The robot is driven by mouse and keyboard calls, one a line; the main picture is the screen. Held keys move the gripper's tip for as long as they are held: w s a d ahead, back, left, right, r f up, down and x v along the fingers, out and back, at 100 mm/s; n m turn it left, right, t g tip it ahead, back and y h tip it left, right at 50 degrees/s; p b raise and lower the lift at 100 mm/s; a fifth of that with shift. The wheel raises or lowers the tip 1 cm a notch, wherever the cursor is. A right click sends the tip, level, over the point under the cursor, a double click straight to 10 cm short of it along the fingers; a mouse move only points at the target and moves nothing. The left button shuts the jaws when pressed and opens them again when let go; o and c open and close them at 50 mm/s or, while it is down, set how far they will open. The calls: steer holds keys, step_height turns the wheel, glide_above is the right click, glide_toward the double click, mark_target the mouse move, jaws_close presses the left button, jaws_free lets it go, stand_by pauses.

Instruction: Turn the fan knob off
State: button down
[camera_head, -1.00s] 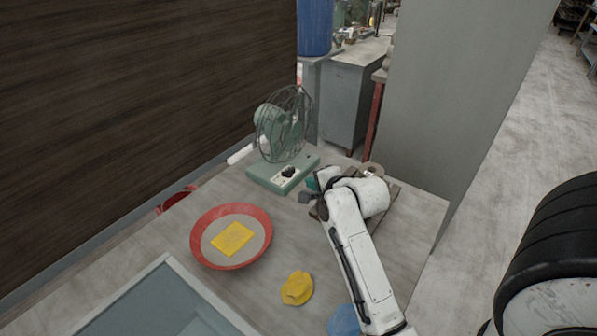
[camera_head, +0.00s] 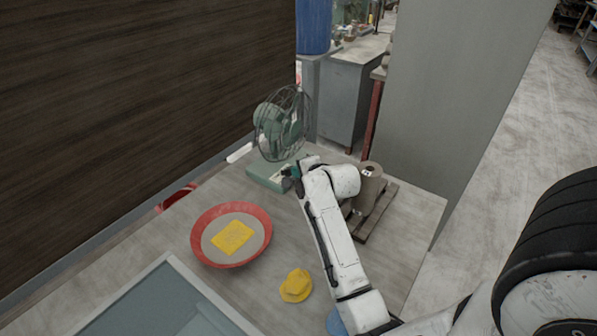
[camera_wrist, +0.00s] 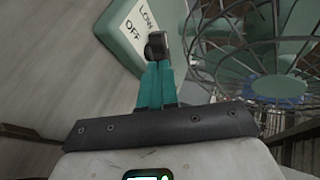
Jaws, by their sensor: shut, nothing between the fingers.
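The green desk fan (camera_head: 281,125) stands on the table with its wire cage above a flat base (camera_head: 265,176). In the wrist view the base shows a white label plate (camera_wrist: 139,22) reading LOW and OFF. The dark fan knob (camera_wrist: 157,44) is at the plate's edge, right at the fingertips. My gripper (camera_wrist: 158,68) has its teal fingers shut together with nothing between them. Its tips appear to meet the knob, but I cannot tell whether they touch. In the head view my gripper (camera_head: 293,171) is at the base's right side and hides the knob.
A red-rimmed dish (camera_head: 204,252) holds a yellow sheet (camera_head: 232,237). A yellow lump (camera_head: 296,286) lies in front. A brown roll (camera_head: 368,186) stands on a slatted wooden board (camera_head: 379,219) right of my arm. The wire cage (camera_wrist: 272,60) is close to my gripper's right.

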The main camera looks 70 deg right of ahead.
steer(key=shift+w+d+r+p, duration=0.25)
steer(key=shift+p, duration=0.1)
steer(key=shift+r+p, duration=0.2)
steer(key=shift+p, duration=0.25)
steer(key=shift+d+p, duration=0.2)
steer(key=shift+p, duration=0.3)
steer(key=shift+w+a+f, duration=0.15)
steer(key=shift+w+a, duration=0.45)
steer(key=shift+w, duration=0.2)
steer(key=shift+s+d, duration=0.45)
steer(key=shift+s, duration=0.2)
steer(key=shift+w+a+f+p, duration=0.1)
steer(key=shift+w+a+p, duration=0.1)
steer(key=shift+p, duration=0.15)
steer(key=v, duration=1.1)
steer(key=shift+s+d+f, duration=0.15)
steer(key=shift+s+d, duration=0.05)
steer(key=shift+s, duration=0.3)
